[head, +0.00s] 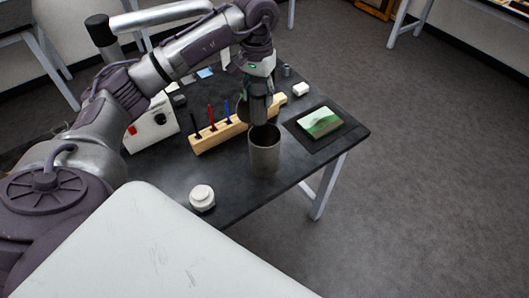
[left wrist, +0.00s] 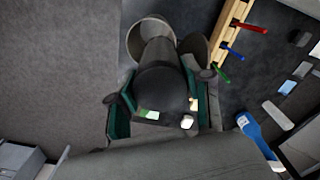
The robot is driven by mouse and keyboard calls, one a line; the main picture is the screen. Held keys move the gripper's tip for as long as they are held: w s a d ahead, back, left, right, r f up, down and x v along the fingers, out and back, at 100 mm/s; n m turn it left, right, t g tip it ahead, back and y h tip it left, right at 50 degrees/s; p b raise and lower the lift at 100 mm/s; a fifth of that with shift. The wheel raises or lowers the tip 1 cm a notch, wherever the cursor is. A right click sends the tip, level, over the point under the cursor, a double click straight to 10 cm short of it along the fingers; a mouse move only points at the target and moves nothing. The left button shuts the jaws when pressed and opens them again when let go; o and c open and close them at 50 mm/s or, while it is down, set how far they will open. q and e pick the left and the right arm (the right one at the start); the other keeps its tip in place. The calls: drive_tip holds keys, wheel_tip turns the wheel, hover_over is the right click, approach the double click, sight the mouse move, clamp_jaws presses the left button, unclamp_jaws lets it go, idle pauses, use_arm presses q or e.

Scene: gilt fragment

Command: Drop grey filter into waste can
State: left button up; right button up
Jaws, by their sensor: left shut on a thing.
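The grey waste can (head: 264,158) stands upright with its mouth open near the front edge of the dark table. Its round rim also shows in the left wrist view (left wrist: 129,42). My left gripper (head: 257,92) points down just above and behind the can in the head view. It is shut on the grey filter (head: 258,108), a dark cylinder whose lower end is close to the can's mouth. In the left wrist view the filter (left wrist: 160,88) lies between the green-edged fingers and partly covers the can. Whether its tip is inside the rim is unclear. My right gripper is not in view.
A wooden rack (head: 206,140) with several coloured pens stands behind the can. A white lidded jar (head: 202,196) is at the front left. A green-and-white block (head: 320,121) lies on a dark mat at the right. A white device (head: 152,127) stands at the left.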

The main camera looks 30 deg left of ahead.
use_arm(q)
wheel_tip(320, 180, down, 4)
drive_tip(key=shift+r+b, duration=0.25)
drive_tip(key=shift+b, duration=0.4)
drive_tip(key=shift+f, duration=0.35)
drive_tip(key=o, duration=1.2)
drive_tip(key=shift+o, duration=0.2)
drive_tip(key=shift+r, duration=0.15)
wheel_tip(320, 180, up, 12)
drive_tip(key=shift+f, duration=0.1)
